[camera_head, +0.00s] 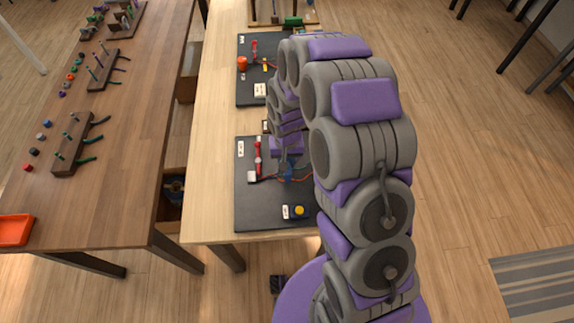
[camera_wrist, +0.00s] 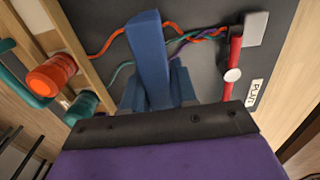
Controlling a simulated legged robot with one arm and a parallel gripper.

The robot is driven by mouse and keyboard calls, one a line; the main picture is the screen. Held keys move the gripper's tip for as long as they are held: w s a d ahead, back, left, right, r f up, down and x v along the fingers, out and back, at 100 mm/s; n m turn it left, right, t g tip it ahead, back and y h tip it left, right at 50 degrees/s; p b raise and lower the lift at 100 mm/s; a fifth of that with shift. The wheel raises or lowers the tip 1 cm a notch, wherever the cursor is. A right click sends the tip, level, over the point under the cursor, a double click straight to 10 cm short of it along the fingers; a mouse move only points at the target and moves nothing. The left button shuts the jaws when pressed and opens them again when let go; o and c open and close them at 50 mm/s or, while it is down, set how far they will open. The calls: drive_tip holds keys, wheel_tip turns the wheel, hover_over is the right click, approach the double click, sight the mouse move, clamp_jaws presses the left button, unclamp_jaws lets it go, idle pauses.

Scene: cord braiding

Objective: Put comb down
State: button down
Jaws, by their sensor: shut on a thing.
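My gripper (camera_wrist: 154,88) is shut on a blue bar-shaped piece (camera_wrist: 149,48), which I take to be the comb. The piece points away from the wrist, over the dark board (camera_wrist: 205,12). In the head view my gripper (camera_head: 286,166) is low over the near dark board (camera_head: 255,212), and blue shows at its end. Orange, teal and purple cords (camera_wrist: 190,37) run beside and behind the blue piece. Its teeth and any contact with the board cannot be made out.
A red bar (camera_wrist: 233,65) with a white collar lies to the right, next to a white block (camera_wrist: 256,28). An orange spool (camera_wrist: 52,76) and a teal spool (camera_wrist: 84,108) are at left. A yellow-topped block (camera_head: 299,211) sits near the board's front edge.

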wheel_tip(320, 180, down, 3)
drive_tip(key=shift+s+b, duration=0.1)
drive_tip(key=shift+b, duration=0.25)
drive_tip(key=shift+d, duration=0.5)
drive_tip(key=c, duration=1.3)
unclamp_jaws()
drive_tip(key=o, duration=0.4)
drive_tip(key=shift+a, duration=0.4)
drive_tip(key=shift+d, duration=0.15)
